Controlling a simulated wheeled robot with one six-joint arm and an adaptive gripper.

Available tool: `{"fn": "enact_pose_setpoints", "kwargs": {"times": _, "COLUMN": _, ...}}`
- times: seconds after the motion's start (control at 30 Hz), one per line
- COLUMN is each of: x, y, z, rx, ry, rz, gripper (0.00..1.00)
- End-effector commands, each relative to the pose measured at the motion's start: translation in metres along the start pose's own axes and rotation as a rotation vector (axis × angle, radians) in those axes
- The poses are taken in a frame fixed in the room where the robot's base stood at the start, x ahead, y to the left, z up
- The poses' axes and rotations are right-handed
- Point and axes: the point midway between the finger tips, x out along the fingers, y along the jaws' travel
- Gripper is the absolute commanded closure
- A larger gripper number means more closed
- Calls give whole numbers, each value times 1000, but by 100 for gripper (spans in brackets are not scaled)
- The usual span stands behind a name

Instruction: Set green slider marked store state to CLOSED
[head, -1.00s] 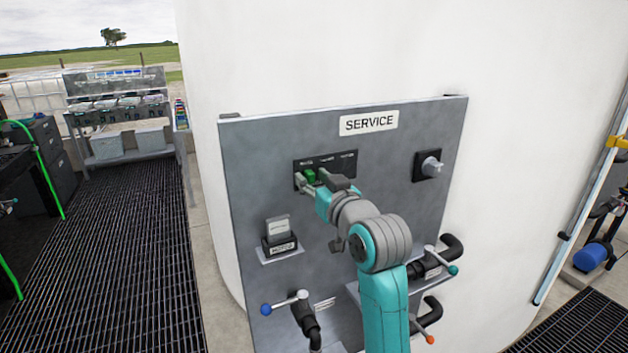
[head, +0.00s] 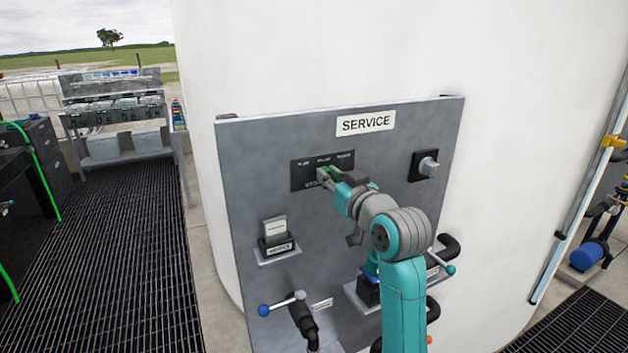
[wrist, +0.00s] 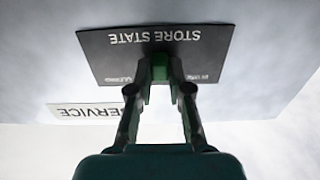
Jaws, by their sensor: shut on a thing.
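The green slider (head: 321,175) is on the dark store state plate (head: 300,178) on the grey service panel. It stands near the middle of the plate, under the middle of three small labels that are too small to read surely. My gripper (head: 327,176) is shut on the slider and hides part of it. In the wrist view, the plate (wrist: 105,52) appears upside down with the words STORE STATE. The slider (wrist: 159,68) shows as a dark green piece between the fingertips of my gripper (wrist: 159,85). The middle label is hidden there.
A grey rotary knob (head: 428,167) sits to the right of the plate. A block in a holder (head: 276,240) is at lower left. Valves with a blue-tipped handle (head: 283,304) and a teal-tipped handle (head: 446,265) stick out below.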

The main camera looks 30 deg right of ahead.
Motion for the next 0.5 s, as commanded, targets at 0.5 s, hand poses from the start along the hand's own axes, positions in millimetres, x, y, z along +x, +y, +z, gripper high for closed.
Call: {"fn": "enact_pose_setpoints", "kwargs": {"times": 0.5, "x": 0, "y": 60, "z": 0, "rx": 0, "ry": 0, "rz": 1, "gripper": 100}}
